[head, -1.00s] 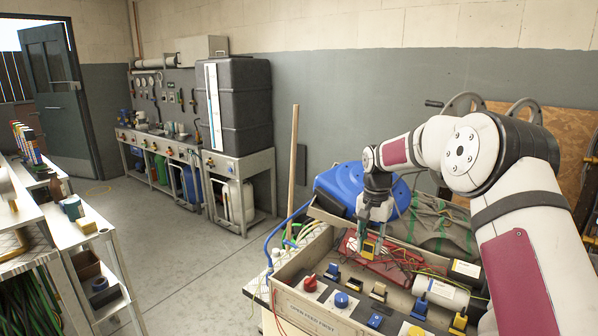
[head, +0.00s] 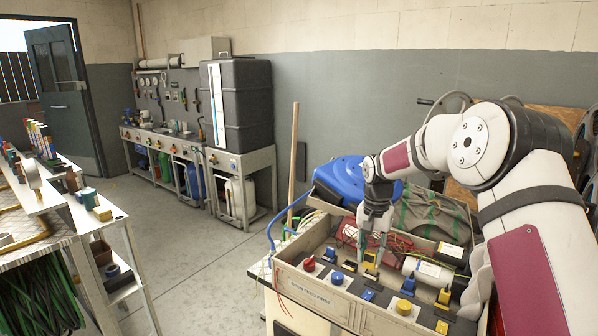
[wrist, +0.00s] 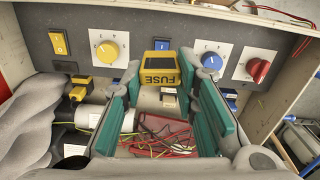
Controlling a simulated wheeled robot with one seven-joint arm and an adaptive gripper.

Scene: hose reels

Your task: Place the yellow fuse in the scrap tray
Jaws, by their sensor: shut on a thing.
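The yellow fuse (wrist: 160,70), a small block lettered FUSE, sits between the teal fingertips of my gripper (wrist: 158,72) in the wrist view. My gripper is shut on it, a finger on each side. In the head view my gripper (head: 375,246) points down over the open wooden box, with the yellow fuse (head: 370,257) small at its tips. I cannot tell how far the fuse is above the box floor.
The box's front panel (wrist: 135,22) carries a red dial (wrist: 258,69), a blue dial (wrist: 208,65), a yellow dial (wrist: 107,48) and switches. Red wires (wrist: 165,135) and a white cylinder (head: 428,270) lie inside. A shelf (head: 92,222) stands left; open floor (head: 185,255) lies between.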

